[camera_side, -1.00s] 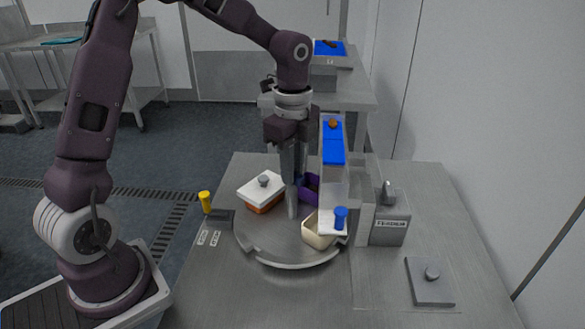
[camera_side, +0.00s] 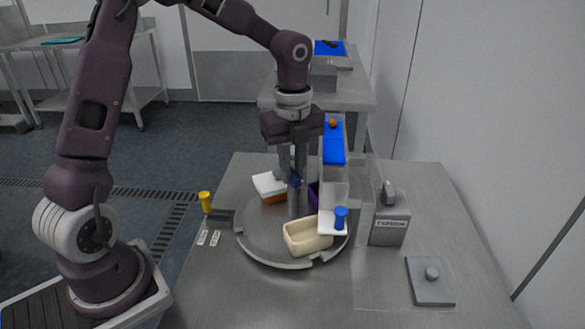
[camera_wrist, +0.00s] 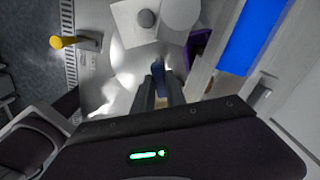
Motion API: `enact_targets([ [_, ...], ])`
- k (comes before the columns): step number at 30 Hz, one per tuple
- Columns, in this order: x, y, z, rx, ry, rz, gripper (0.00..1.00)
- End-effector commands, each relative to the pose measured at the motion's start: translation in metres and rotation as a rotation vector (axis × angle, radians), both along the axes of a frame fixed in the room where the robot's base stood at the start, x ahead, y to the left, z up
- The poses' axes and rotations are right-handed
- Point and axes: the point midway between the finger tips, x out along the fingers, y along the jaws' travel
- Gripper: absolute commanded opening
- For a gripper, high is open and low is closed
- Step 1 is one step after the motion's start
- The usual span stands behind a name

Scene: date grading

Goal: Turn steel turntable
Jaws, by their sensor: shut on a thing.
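The round steel turntable (camera_side: 264,243) lies on the steel bench, with notches in its rim. It carries an open cream bin (camera_side: 307,237) at the front, an orange bin (camera_side: 272,198) with a white lid (camera_side: 268,182) at the back left, and a partly hidden purple bin (camera_side: 313,195). My gripper (camera_side: 293,180) points down over the turntable. It is shut on a small blue handle (camera_wrist: 158,68), seen between the fingertips in the wrist view. The fingers hide much of the handle, and its join to the turntable is unclear.
A raised chute with a blue strip (camera_side: 333,146) and a brown date (camera_side: 333,123) stands close to the right of my gripper. A blue knob (camera_side: 341,217) is at its lower end. A yellow knob (camera_side: 205,202) stands left.

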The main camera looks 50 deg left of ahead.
Motion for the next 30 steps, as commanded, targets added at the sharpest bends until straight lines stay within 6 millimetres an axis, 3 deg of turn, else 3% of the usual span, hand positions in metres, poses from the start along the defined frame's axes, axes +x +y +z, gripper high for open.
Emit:
enact_targets([
  [30, 0.0017, -0.0004, 0.0016, 0.0, -0.006, -0.433, 0.0],
])
